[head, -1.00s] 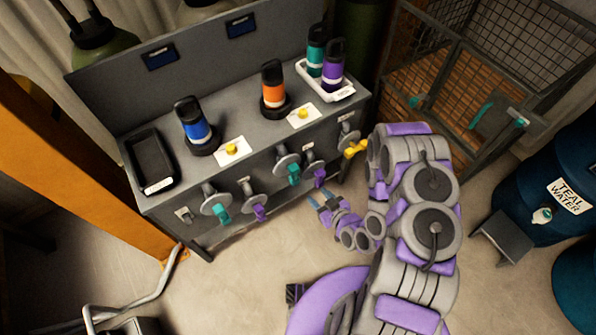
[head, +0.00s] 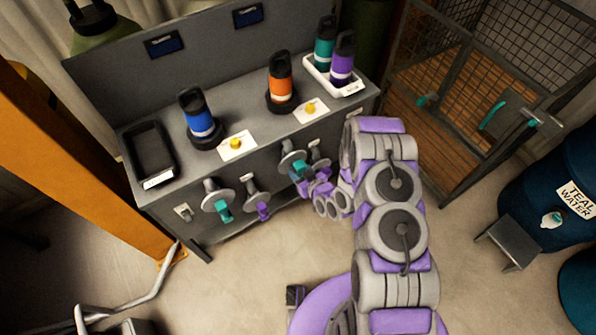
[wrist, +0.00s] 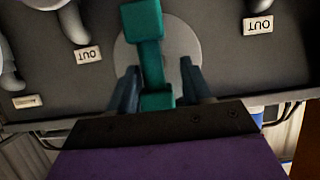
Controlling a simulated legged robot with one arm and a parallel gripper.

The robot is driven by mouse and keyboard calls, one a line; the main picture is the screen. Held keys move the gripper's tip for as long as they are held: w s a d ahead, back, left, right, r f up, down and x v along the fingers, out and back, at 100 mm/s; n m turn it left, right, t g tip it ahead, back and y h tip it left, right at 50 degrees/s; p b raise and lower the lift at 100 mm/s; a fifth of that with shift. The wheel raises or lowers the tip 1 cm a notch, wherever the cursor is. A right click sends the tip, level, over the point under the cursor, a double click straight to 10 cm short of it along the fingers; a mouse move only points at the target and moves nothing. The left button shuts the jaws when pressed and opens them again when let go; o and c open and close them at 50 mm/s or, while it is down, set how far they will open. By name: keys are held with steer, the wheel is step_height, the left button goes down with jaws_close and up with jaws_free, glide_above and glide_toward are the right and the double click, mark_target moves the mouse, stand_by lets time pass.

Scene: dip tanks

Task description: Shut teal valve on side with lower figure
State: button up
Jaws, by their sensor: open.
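Two teal valves are on the front of the grey bench. The left teal valve (head: 223,210) has its handle hanging down and stands clear of my gripper. The right teal valve (head: 297,165) is at my gripper (head: 303,182). In the wrist view, the teal handle (wrist: 150,52) runs between the two open fingers of my gripper (wrist: 158,82), with dark gaps beside it. Two dark displays, one at left (head: 165,44) and one at right (head: 248,15), are on the back panel; their figures are too small to read.
A purple valve (head: 262,210) is right of the left teal valve; another is partly hidden by my arm. Blue (head: 198,122) and orange (head: 281,88) bottles stand on the bench top. A mesh cage (head: 470,100) stands at right.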

steer(key=shift+w+a+f, duration=0.2)
steer(key=shift+w, duration=0.2)
steer(key=shift+w+d, duration=0.2)
steer(key=shift+d, duration=0.25)
steer(key=shift+a, duration=0.4)
steer(key=c, duration=0.5)
steer(key=shift+d, duration=0.1)
jaws_close()
